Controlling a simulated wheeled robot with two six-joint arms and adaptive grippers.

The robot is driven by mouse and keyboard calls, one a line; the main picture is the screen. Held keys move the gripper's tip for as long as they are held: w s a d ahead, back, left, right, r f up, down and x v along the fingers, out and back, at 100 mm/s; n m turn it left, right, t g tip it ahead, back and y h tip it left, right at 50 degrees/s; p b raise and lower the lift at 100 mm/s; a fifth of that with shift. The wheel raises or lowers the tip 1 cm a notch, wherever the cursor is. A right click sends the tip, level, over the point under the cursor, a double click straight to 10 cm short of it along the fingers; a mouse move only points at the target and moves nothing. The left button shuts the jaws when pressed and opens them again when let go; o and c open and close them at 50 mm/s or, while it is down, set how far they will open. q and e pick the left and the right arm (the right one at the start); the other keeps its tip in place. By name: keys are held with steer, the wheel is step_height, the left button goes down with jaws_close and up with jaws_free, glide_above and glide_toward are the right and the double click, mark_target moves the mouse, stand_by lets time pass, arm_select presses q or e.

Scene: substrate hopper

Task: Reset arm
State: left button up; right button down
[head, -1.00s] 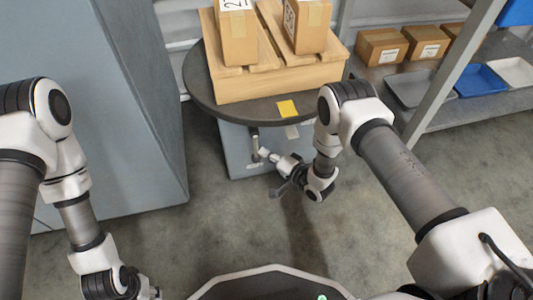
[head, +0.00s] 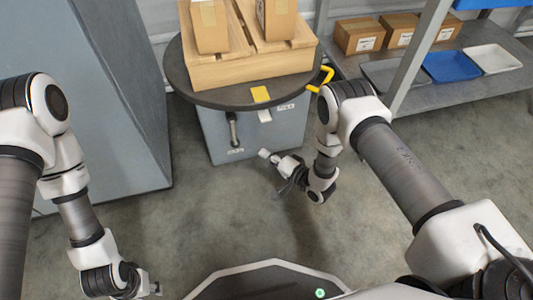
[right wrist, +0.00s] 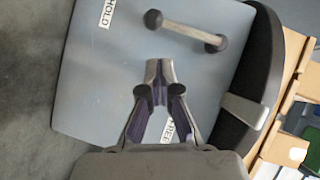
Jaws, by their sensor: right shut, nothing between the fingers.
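My right gripper (head: 265,154) is shut and empty, in front of the grey pedestal and clear of its handle in the head view. In the right wrist view its shut fingertips (right wrist: 160,70) point at the pedestal's grey face (right wrist: 110,70), with the bar handle (right wrist: 187,30) beyond them. In the head view the handle (head: 233,130) stands upright on the pedestal's front. My left gripper (head: 153,289) shows only partly at the bottom left, and its fingers are too small to read.
A dark round tabletop (head: 205,97) on the pedestal carries a wooden pallet (head: 250,70) with boxes. A yellow bent handle (head: 321,80) sticks out at its right. A shelf with boxes and a blue tray (head: 450,66) stands at right, a grey cabinet (head: 90,90) at left. Floor in front is clear.

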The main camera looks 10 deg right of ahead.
steer(key=shift+r, duration=0.1)
steer(key=s+d+r+m+h+p, duration=0.1)
steer(key=d+r+p, duration=0.1)
steer(key=r, duration=0.2)
steer(key=d+r+h+p, duration=0.1)
steer(key=d+r+p, duration=0.1)
steer(key=r+p, duration=0.15)
steer(key=s+d+n+g+h, duration=0.2)
steer(key=s+d+n+g, duration=0.15)
steer(key=s, duration=0.75)
steer(key=s+d+f+n+g+h, duration=0.1)
steer(key=s+d+n+g+h, duration=0.3)
steer(key=s, duration=0.6)
steer(key=s+d+g+h, duration=0.1)
steer(key=s+g, duration=0.5)
steer(key=s, duration=0.5)
step_height(320, 180, up, 37)
steer(key=p, duration=3.9)
steer(key=shift+r+n, duration=0.2)
steer(key=shift+n, duration=0.25)
